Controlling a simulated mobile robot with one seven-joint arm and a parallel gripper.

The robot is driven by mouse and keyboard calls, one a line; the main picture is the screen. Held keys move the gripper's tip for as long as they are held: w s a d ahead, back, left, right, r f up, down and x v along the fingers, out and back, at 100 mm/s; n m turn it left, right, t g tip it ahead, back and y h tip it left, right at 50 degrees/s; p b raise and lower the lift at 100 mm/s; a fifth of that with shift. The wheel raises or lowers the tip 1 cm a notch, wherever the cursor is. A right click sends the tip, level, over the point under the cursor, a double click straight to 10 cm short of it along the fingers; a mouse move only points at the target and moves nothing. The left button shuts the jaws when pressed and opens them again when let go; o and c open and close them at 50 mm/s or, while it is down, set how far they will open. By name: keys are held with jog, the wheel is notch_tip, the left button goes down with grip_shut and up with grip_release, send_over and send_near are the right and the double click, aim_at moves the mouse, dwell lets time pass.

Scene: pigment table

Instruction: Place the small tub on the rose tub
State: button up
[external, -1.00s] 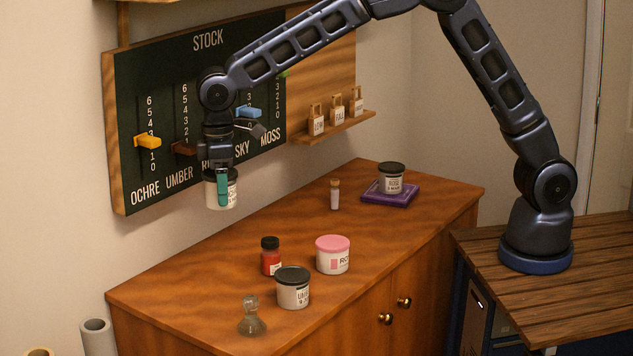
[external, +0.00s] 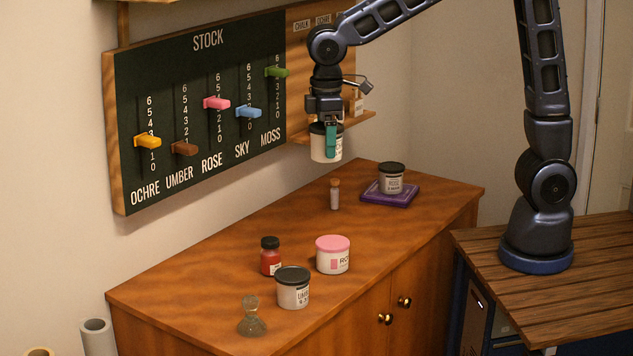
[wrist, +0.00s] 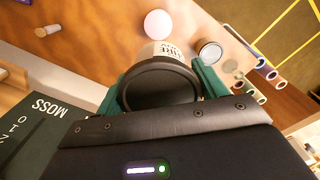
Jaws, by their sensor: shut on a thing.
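My gripper (external: 330,150) is shut on a white tub with a dark lid (external: 324,148), held upright in the air above the back of the cabinet top. In the wrist view the held tub (wrist: 162,52) sits between teal fingers, its label partly legible as "HRE". The rose tub (external: 333,261), white with a pink lid, stands on the cabinet below my gripper; its lid is clear. Its pale round lid (wrist: 158,23) shows beyond the held tub in the wrist view.
Close around the rose tub stand a red jar (external: 270,262) and the umber tub (external: 293,292). A glass stoppered bottle (external: 251,318) is at the front, a corked vial (external: 335,197) further back. The stock board (external: 209,65) and a shelf (external: 350,125) are on the wall.

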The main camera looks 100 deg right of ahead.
jog(key=shift+s, duration=0.7)
send_near(332, 242)
notch_tip(332, 242, down, 5)
jog(key=shift+s+d+f, duration=0.1)
jog(key=o, duration=1.1)
jog(key=shift+f, duration=0.15)
notch_tip(332, 242, up, 12)
jog(key=shift+s+a+r+t, duration=0.9)
jog(key=shift+s+r, duration=1.6)
jog(key=shift+s, duration=1.9)
jog(key=shift+s+a+r+t, duration=0.65)
jog(key=shift+s+a+r, duration=0.5)
jog(key=shift+s+r, duration=2.35)
jog(key=shift+s+a+r+t, duration=0.9)
jog(key=shift+s+r, duration=0.65)
jog(key=shift+s, duration=3.75)
